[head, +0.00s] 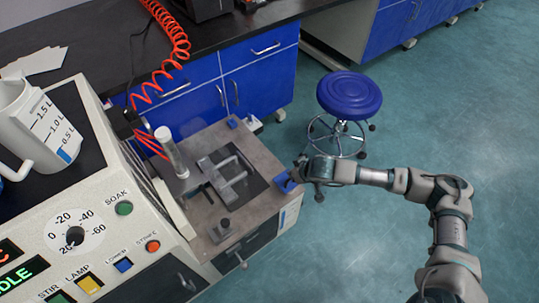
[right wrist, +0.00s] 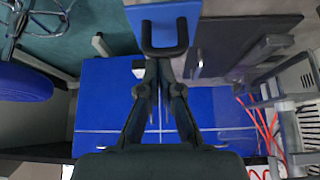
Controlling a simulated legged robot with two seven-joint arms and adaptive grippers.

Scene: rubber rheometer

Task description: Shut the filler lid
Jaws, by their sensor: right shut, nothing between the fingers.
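A small blue part (head: 285,182), which looks like the filler lid, is at the right edge of the bench machine's top. In the right wrist view a blue panel (right wrist: 165,12) with a black U-shaped handle (right wrist: 165,50) shows at the top; it appears to be the same part. Its hinge is hidden, and I cannot tell its angle. My right gripper (head: 298,172) is right beside the blue part in the head view. In the wrist view its fingers (right wrist: 160,65) are together and empty, close to the handle; contact is unclear. My left gripper is out of view.
The machine's top (head: 205,235) carries a clear upright cylinder (head: 172,155) and a metal handled frame (head: 230,172). A control panel (head: 90,225) and a white jug (head: 35,125) are at left. A blue stool (head: 349,95) stands behind my right arm. Floor at right is clear.

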